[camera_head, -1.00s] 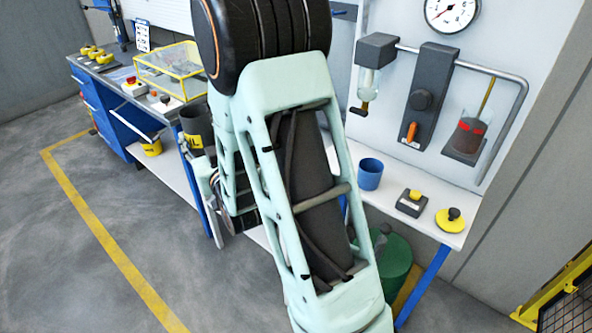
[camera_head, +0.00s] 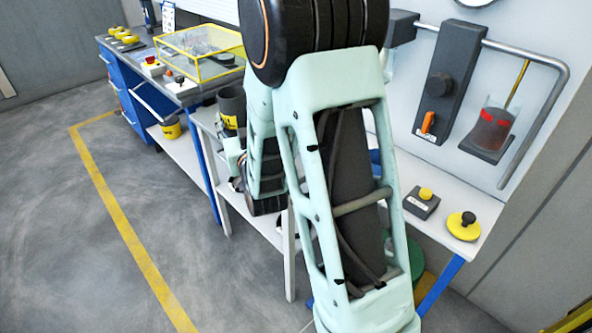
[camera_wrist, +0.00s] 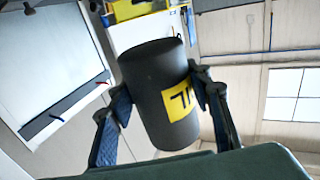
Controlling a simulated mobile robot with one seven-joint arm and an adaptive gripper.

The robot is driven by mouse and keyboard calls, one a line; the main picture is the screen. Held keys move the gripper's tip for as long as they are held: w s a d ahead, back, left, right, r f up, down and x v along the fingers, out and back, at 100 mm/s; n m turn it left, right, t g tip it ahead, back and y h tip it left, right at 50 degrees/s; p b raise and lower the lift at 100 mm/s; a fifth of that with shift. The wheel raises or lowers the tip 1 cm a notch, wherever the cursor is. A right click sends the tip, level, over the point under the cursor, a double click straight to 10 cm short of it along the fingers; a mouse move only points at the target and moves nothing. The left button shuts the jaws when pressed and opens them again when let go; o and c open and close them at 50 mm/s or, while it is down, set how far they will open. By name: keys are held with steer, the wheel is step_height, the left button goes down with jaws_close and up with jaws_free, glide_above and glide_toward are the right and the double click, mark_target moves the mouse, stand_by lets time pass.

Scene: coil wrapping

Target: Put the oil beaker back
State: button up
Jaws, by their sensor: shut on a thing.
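The oil beaker (camera_head: 232,103) is a dark grey cylinder with a yellow label. In the head view it shows left of my arm, by the near end of the workbench. My gripper (camera_wrist: 160,82) is shut on the beaker, which also fills the middle of the wrist view (camera_wrist: 150,85). One finger is on each side of it, and the lettered label faces partly right. The beaker looks tilted in the wrist view and roughly upright in the head view. The fingers are mostly hidden in the head view. I cannot tell whether the beaker touches the surface beneath.
A yellow-framed clear case (camera_head: 205,55) stands on the bench behind the beaker. A yellow-banded pot (camera_head: 171,128) is on the lower shelf. A black-and-yellow button box (camera_head: 421,203) and a yellow disc (camera_head: 463,227) lie on the right-hand table. A red-liquid glass (camera_head: 490,130) is at the wall.

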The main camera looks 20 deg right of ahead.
step_height(320, 180, down, 18)
steer(key=w+d+m+h+b, duration=0.2)
steer(key=m+h+b, duration=0.15)
steer(key=b, duration=2.05)
steer(key=shift+n+g, duration=0.3)
steer(key=shift+n, duration=0.05)
steer(key=w+d, duration=0.2)
steer(key=d, duration=0.3)
steer(key=w+d+b, duration=0.1)
steer(key=w+d, duration=0.1)
steer(key=d, duration=0.3)
steer(key=w+d, duration=0.2)
steer(key=d, duration=0.4)
steer(key=shift+r+b, duration=0.1)
steer(key=shift+b, duration=0.25)
steer(key=shift+w+d, duration=0.15)
steer(key=shift+d, duration=0.3)
steer(key=shift+w+d+f, duration=0.1)
steer(key=shift+d+f, duration=0.1)
steer(key=shift+f, duration=0.15)
steer(key=shift+a+f+b, duration=0.1)
steer(key=shift+f+b, duration=0.55)
steer(key=shift+f, duration=0.75)
steer(key=shift+f, duration=0.2)
steer(key=o, duration=1.4)
